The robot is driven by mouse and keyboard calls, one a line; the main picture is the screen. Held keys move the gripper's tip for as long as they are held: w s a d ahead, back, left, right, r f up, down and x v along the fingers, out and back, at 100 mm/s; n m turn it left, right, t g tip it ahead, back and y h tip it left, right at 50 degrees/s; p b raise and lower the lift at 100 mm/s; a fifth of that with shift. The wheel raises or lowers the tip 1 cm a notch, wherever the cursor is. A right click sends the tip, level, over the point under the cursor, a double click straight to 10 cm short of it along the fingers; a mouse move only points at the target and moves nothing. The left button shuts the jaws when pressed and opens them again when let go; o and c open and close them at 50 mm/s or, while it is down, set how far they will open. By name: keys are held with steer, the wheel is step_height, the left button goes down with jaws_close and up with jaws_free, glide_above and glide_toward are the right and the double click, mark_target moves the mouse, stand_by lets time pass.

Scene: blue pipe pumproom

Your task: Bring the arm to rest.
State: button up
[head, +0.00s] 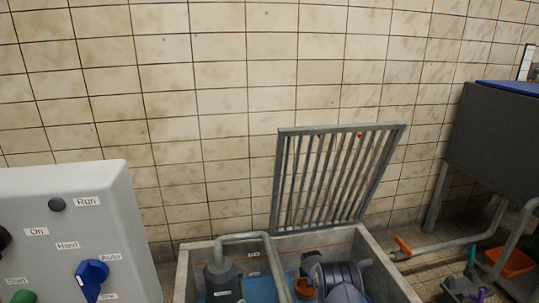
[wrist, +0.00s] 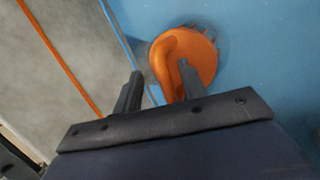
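My gripper (wrist: 158,72) shows in the wrist view with its two dark fingers apart and a gap between them. An orange round part with a raised curved handle (wrist: 188,58) is beyond the fingers, against a blue surface (wrist: 265,50). The right finger overlaps the orange part in the picture. I cannot tell whether they touch. I see nothing clearly held between the fingers. My gripper cannot be made out in the head view.
A grey control panel (head: 75,220) with a blue knob (head: 91,275) stands at left. A walled pit (head: 392,275) holds pumps and pipes; its barred grate (head: 335,175) stands raised by the tiled wall. A grey tank (head: 500,135) on legs stands at right, with small items on the floor below.

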steer(key=shift+b+x, duration=0.3)
steer(key=shift+x, duration=0.55)
steer(key=shift+w+r, duration=0.1)
steer(key=shift+r, duration=0.1)
step_height(320, 180, up, 8)
steer(key=shift+r+p, duration=0.1)
steer(key=shift+p, duration=0.9)
steer(key=s+d+r+m+g+y+p, duration=0.1)
steer(key=s+r+m+g+p, duration=0.8)
steer(key=s+r+p, duration=1.5)
steer(key=shift+d+r+m+g+y+p, duration=0.2)
steer(key=shift+r+m+g+y+p, duration=0.15)
steer(key=shift+r+m+p, duration=2.5)
steer(key=shift+s+f+n+p, duration=0.15)
steer(key=shift+f+n+p, duration=0.45)
steer(key=shift+f, duration=0.1)
